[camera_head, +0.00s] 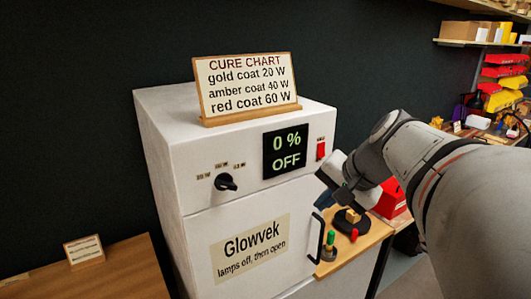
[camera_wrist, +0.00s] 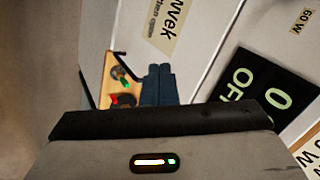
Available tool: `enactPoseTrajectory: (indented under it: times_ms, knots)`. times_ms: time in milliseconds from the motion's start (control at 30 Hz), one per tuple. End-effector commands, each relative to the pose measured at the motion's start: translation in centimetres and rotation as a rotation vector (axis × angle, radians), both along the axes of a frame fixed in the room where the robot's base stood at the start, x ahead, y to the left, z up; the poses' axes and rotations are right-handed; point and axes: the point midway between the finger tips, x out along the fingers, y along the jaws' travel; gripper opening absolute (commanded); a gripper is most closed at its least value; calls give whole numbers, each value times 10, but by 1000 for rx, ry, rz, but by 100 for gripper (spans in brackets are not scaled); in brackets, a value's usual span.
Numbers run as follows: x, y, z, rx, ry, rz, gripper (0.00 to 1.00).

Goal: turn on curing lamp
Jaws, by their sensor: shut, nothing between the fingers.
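The white Glowvek curing cabinet (camera_head: 180,150) stands in the middle of the head view. Its dark display (camera_head: 286,152) reads "0 %" and "OFF"; the display (camera_wrist: 258,95) also shows in the wrist view. A red rocker switch (camera_head: 321,149) sits right of the display. A black knob (camera_head: 226,182) sits to the left among small watt labels; its exact setting is unclear. My gripper (camera_head: 325,198) is below and slightly right of the switch, apart from it, in front of the cabinet's right side. Its dark blue fingers (camera_wrist: 160,68) are shut and empty.
A cure chart (camera_head: 248,84) stands on the cabinet: gold 20 W, amber 40 W, red 60 W. The closed door has a black handle (camera_head: 316,238). A wooden side table (camera_head: 350,258) holds small items. Cluttered shelves (camera_head: 465,43) stand at right.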

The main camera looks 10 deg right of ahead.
Motion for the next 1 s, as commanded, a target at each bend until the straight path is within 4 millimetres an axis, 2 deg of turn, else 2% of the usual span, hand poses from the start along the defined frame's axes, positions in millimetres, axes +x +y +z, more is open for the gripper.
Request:
enactPoseTrajectory:
  times_ms: [33, 200, 300, 367, 500, 800, 1000]
  knots:
    - [12, -25, 13, 64, -35, -85, 0]
    - [35, -85, 58, 235, -155, -265, 0]
    - [39, -108, 75, 293, -206, -320, 0]
    - [40, -117, 82, 314, -226, -340, 0]
    - [41, -124, 88, 334, -244, -356, 0]
    - [42, -122, 88, 332, -244, -353, 0]
    - [57, -115, 77, 333, -240, -348, 0]
